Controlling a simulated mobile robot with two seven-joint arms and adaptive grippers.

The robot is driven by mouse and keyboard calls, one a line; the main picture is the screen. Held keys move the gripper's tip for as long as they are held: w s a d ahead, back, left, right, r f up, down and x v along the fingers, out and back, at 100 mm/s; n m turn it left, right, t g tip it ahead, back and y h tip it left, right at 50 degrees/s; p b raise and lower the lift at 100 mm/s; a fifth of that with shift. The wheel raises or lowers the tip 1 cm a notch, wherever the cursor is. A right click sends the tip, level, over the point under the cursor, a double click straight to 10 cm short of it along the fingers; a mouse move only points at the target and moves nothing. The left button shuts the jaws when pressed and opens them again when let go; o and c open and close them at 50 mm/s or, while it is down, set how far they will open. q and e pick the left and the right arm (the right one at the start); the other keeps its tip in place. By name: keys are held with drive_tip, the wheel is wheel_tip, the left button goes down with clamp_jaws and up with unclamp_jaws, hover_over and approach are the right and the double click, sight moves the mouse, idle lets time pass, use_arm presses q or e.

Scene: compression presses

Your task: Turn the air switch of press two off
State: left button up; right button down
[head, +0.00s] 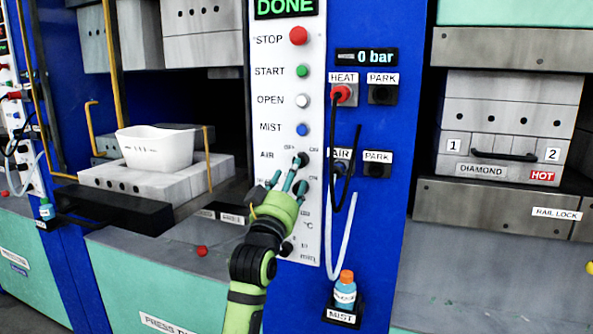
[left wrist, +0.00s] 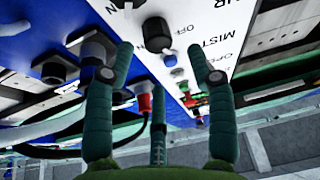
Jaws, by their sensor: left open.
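The air switch (head: 301,160) is a black round knob on the white control panel, beside the AIR label and below the blue MIST button. In the left wrist view the black knob (left wrist: 157,34) sits ahead of the fingertips, with OFF lettering beside it. My left gripper (head: 287,180) reaches up from below, just under and left of the knob in the head view. Its fingers are spread apart and empty, one on each side of the knob in the left wrist view (left wrist: 161,62). I cannot tell whether they touch it, nor which way the knob points. My right gripper is not in view.
A green DONE display (head: 286,7) tops the panel; a gauge (head: 366,56) reads 0 bar. A black cable hangs from the red HEAT plug (head: 341,94) close right of the gripper. A mist bottle (head: 345,291) stands below. A white tub (head: 155,147) sits in the left press.

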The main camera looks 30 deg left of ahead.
use_arm(q)
drive_tip(key=p+x, duration=0.1)
drive_tip(key=x, duration=0.3)
drive_tip(key=shift+w+a, duration=0.1)
drive_tip(key=shift+w, duration=0.25)
